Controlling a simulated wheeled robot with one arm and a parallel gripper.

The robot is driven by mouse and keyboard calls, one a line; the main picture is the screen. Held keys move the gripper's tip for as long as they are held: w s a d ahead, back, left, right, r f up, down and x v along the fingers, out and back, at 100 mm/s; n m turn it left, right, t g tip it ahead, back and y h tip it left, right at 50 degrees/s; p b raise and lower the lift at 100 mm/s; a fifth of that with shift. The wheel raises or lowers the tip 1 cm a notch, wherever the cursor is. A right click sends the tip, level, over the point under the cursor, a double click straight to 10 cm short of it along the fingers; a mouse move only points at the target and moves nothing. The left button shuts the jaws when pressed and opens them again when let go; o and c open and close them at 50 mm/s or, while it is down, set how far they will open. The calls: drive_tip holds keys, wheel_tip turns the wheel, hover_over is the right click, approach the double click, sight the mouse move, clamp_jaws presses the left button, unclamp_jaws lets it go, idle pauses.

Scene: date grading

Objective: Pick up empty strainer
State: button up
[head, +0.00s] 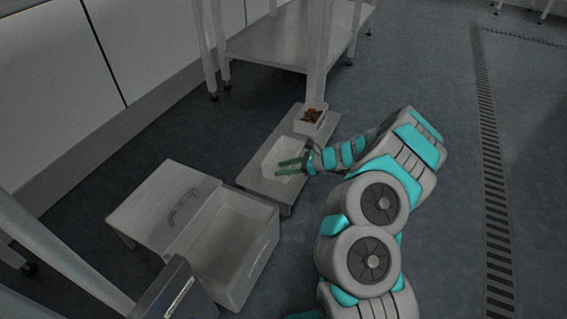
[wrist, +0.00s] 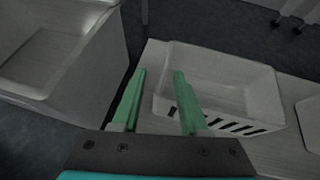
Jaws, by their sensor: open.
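The empty strainer (wrist: 258,98) is a white rectangular tub with dark slots along its near side in the wrist view. It stands upright on a low bench (wrist: 152,62), and in the head view the strainer (head: 270,158) is partly behind my gripper. My gripper (head: 279,168) is open, with green fingers. In the wrist view my gripper (wrist: 157,78) has its right finger overlapping the strainer's left end and its left finger outside it, over the bench. I cannot tell whether either finger touches the strainer.
A white container with brown dates (head: 312,116) stands on the bench beyond the strainer. A large pale crate (head: 262,217) stands left of the bench, beside a low stand (head: 150,205). A tall table (head: 285,45) is behind. Open floor lies right of my arm.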

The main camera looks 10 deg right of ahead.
drive_tip(key=shift+a, duration=0.15)
clamp_jaws()
idle(1.4)
